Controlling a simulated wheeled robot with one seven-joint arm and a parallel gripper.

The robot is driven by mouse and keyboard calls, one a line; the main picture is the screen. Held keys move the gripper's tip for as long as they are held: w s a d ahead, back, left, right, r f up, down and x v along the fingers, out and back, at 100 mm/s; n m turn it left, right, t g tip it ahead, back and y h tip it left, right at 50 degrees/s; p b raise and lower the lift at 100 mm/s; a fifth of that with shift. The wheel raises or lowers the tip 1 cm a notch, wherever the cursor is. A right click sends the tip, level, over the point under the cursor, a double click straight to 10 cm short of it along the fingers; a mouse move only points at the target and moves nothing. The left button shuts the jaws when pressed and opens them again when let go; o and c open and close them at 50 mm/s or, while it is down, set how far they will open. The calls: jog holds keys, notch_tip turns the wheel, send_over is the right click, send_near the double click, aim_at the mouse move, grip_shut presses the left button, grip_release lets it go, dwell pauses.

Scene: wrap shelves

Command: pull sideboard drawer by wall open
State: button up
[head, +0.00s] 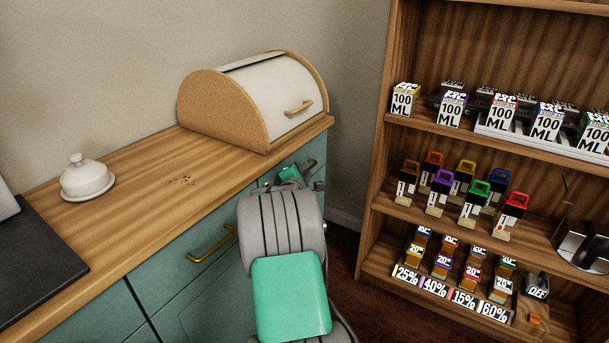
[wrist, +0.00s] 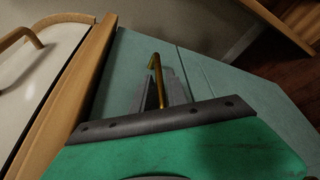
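The sideboard drawer by the wall has a teal front (wrist: 125,62) and a brass bar handle (head: 311,165). It is at the right end of the sideboard, below the bread box. Its front looks flush with the cabinet. My gripper (head: 303,180) is at this handle, and my arm hides much of the drawer in the head view. In the wrist view the handle (wrist: 155,66) lies between the two grey fingers of my gripper (wrist: 160,85). I cannot tell whether the fingers press on it.
A bread box (head: 285,92) stands on the wooden top (head: 130,160) above the drawer. A white butter dish (head: 86,178) and some crumbs (head: 182,181) are further left. Another drawer handle (head: 210,243) is left of my arm. A stocked shelf (head: 385,150) stands right, with floor between.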

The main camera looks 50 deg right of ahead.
jog(key=shift+c, duration=0.3)
grip_shut()
dwell(1.1)
